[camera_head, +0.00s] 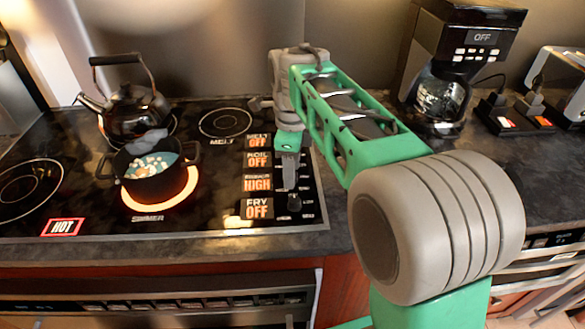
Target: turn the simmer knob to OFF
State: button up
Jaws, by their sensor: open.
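The simmer display (257,184) on the cooktop's right side reads HIGH. The SIMMER burner (136,206) glows orange under a black pot (153,172) of bubbling liquid. My gripper (290,186) is open and points down over the column of knobs beside the displays. Its fingers are beside the HIGH display and cover that spot, so the simmer knob is hidden. I cannot tell whether the fingers touch it or stand around it. A dark knob (294,203) shows just below the fingertips, next to the FRY display (257,208), which reads OFF.
MELT (258,141) and BOIL (257,160) displays read OFF. A black kettle (134,110) stands at the back left. A red HOT sign (63,227) is lit at the front left. A coffee maker (440,100) stands right of the cooktop, with power plugs beyond it.

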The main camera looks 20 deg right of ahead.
jog(key=shift+c, duration=0.5)
grip_shut()
